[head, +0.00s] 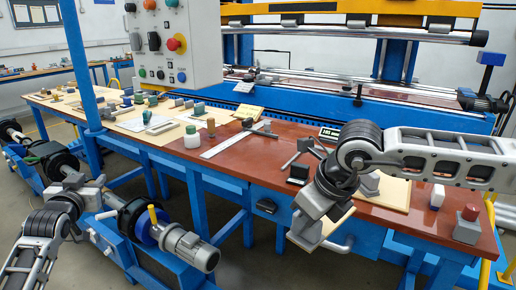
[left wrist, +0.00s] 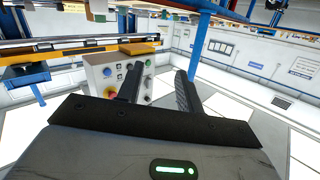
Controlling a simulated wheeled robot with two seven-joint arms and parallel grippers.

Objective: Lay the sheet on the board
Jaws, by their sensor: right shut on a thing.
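The board (head: 393,194) is a pale tan panel lying flat on the brown-red bench top at the right of the head view, partly hidden by my right arm. My right gripper (head: 318,228) points down at the bench's front edge, left of the board. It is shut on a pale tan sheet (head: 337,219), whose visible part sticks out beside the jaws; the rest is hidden. Whether the sheet touches the bench edge is unclear. My left gripper (head: 90,181) is at the far left, away from the board. In the left wrist view its two fingers (left wrist: 158,88) stand apart with nothing between them.
A grey block (head: 369,184) sits at the board's left side. A white-and-blue bottle (head: 437,197) and a red-topped grey block (head: 467,225) stand right of it. A steel ruler (head: 226,143) lies further left. The control panel (head: 165,45) hangs above the bench's left part.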

